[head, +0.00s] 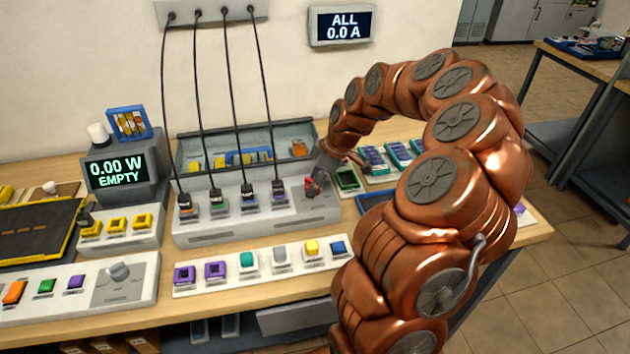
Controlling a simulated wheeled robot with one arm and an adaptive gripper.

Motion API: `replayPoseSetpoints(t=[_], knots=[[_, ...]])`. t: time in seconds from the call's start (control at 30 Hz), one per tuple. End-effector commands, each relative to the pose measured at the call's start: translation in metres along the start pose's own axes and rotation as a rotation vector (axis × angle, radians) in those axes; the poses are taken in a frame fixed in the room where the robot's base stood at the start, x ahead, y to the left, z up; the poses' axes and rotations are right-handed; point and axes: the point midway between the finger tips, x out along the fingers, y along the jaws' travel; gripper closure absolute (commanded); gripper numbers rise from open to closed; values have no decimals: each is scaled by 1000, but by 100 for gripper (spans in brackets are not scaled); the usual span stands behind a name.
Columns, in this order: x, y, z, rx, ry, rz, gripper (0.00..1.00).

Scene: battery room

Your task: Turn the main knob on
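A red knob (311,187) sits at the right end of the grey power strip (205,232), mostly hidden by my gripper. My gripper (317,180) is down at this knob, reaching in from the right. It is small and dark here, so I cannot tell whether its fingers are open or closed on the knob, or touching it. The wall display (342,25) reads "ALL 0.0 A".
Several black cables hang from the wall box (212,10) to plugs on the strip. A display (118,174) reads "0.00 W EMPTY". A row of coloured blocks (262,265) lies in front. A grey bin (245,146) stands behind; a green-topped tray (390,160) lies right.

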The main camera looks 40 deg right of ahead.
Motion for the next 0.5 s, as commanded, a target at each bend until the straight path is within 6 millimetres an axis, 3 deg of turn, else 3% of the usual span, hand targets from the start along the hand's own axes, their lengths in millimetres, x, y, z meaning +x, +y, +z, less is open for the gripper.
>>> replayPoseSetpoints(t=[0.03, 0.37, 0.5], knots=[[0, 0, 0, 0, 0, 0, 51], [0, 0, 0, 0, 0, 1, 86], [0, 0, 0, 3, 0, 2, 87]])
